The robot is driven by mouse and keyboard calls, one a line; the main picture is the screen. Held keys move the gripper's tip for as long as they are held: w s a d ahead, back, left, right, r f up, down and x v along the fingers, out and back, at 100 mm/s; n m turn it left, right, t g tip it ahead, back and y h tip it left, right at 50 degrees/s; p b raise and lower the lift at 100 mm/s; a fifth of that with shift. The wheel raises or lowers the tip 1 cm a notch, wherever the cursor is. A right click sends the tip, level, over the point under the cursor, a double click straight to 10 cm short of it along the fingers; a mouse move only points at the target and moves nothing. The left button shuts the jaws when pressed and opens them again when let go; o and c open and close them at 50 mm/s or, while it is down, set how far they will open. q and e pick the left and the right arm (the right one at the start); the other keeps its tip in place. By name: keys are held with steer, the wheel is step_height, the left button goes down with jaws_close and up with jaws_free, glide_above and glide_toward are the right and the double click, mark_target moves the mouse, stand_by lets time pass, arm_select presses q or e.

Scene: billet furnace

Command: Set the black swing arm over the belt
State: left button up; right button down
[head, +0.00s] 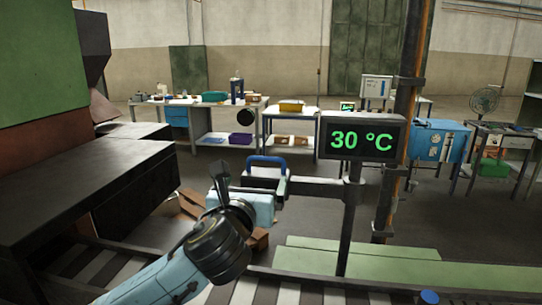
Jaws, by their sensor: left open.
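The black swing arm (322,187) is a dark horizontal bar running left from the dark post that carries the temperature display (362,137), which reads 30 °C. A blue loop handle (266,160) shows at the left part of the swing arm. My left gripper (250,186) is open at this left part, just below the handle in the picture. Its wrist hides some of the bar, and I cannot tell if it touches it. The slatted belt (100,268) runs along the bottom, partly hidden by my left arm. My right gripper is out of view.
A dark bench-like block (85,190) and the green and rust-coloured furnace body (40,65) stand at the left. Pale green plates (400,265) lie at right. Worktables (290,113) stand far behind.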

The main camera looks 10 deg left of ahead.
mark_target(264, 159)
arm_select(q)
steer(key=w, duration=0.7)
steer(key=w+p, duration=0.1)
steer(key=w, duration=0.3)
steer(key=shift+r, duration=0.35)
steer(key=shift+w, duration=0.8)
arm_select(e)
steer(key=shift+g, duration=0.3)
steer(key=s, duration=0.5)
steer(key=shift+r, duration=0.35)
arm_select(q)
steer(key=shift+c, duration=0.4)
steer(key=c, duration=1.2)
steer(key=shift+a, duration=0.1)
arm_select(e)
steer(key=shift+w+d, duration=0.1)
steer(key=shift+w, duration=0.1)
